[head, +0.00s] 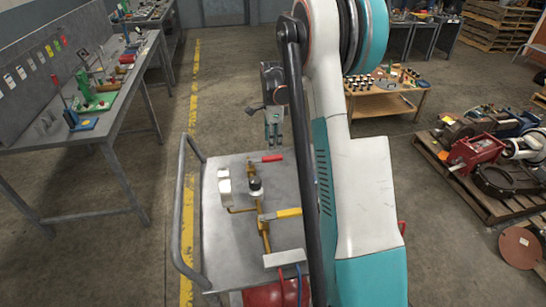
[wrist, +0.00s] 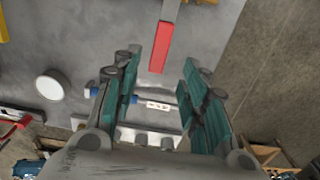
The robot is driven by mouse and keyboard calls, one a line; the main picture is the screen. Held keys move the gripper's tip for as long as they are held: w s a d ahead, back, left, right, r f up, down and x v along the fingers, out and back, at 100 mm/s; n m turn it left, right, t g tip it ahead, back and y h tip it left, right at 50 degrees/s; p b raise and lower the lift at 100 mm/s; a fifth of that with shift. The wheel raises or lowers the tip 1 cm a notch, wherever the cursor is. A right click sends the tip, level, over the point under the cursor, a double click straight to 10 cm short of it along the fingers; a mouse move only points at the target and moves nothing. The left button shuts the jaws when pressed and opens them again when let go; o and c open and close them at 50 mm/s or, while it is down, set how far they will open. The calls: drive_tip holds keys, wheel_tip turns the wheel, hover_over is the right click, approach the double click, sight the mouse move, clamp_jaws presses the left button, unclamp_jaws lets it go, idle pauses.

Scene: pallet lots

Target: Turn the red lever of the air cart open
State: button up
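The air cart (head: 215,255) is a grey flat-topped cart with brass piping and gauges on it. Its red lever (head: 268,158) lies near the far edge of the top, pointing right. In the wrist view the red lever (wrist: 160,47) hangs down from the top, its free end just ahead of the gap between my fingers. My gripper (head: 273,136) is just past the cart's far edge, pointing down. In the wrist view my gripper (wrist: 163,82) is open, with a green-padded finger on either side and nothing held. My arm hides the cart's right part.
A yellow lever (head: 289,212) sits on the brass pipe nearer me. A workbench (head: 75,135) stands left, and a low wooden table (head: 385,103) behind. A loaded pallet (head: 510,208) is at right. The floor around the cart's far side looks clear.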

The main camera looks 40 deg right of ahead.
sight(273, 157)
wheel_tip(273, 157, down, 7)
drive_tip(key=shift+f+b, duration=0.2)
drive_tip(key=shift+b, duration=0.75)
clamp_jaws()
